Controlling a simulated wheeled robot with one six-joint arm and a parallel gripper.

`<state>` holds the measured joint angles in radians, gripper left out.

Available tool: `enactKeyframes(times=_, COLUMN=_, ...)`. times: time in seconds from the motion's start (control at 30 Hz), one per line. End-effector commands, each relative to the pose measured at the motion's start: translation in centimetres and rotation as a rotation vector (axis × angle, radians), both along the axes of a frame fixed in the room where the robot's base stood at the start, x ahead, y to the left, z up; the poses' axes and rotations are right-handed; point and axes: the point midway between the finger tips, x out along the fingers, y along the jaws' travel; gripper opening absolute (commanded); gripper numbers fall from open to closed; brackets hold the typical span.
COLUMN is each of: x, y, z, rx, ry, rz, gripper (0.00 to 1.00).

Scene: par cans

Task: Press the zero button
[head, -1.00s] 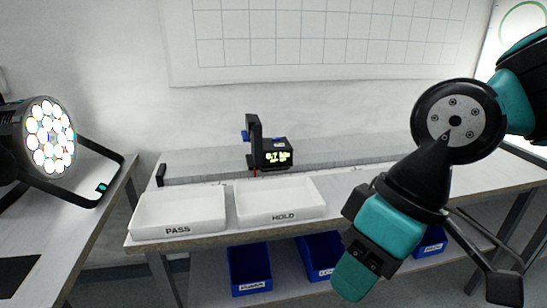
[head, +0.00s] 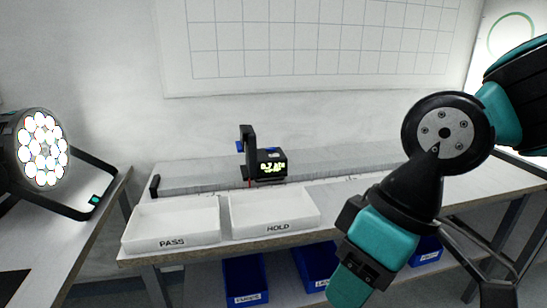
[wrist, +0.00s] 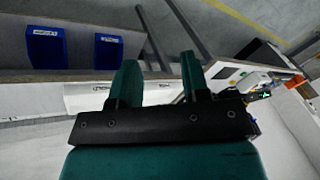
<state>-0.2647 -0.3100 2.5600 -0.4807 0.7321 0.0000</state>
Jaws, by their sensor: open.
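In the wrist view, a device with a green light (wrist: 262,95) shows at the right edge of the bench, partly behind my gripper. My gripper (wrist: 157,68) is open and empty, its two teal fingers apart. In the head view my arm hangs at the right, in front of the bench, well apart from the meter; its fingertips are not clear there.
A white PASS tray (head: 172,242) and a white HOLD tray (head: 277,228) sit at the bench's front left. Blue bins (head: 245,279) are below the bench (head: 340,205). A lit par can (head: 42,150) stands on the left table. The bench right of HOLD looks clear.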

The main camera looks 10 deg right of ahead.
Motion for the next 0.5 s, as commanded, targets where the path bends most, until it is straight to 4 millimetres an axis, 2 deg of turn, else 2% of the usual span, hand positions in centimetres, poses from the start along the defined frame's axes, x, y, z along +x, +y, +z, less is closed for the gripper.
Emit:
enactKeyframes(times=0.13, x=0.0, y=0.0, z=0.0, rx=0.0, ry=0.0, rz=0.0, gripper=0.4)
enactKeyframes(times=0.3, x=0.0, y=0.0, z=0.0, rx=0.0, ry=0.0, rz=0.0, gripper=0.01)
enactKeyframes(times=0.5, x=0.0, y=0.0, z=0.0, rx=0.0, ry=0.0, rz=0.0, gripper=0.0)
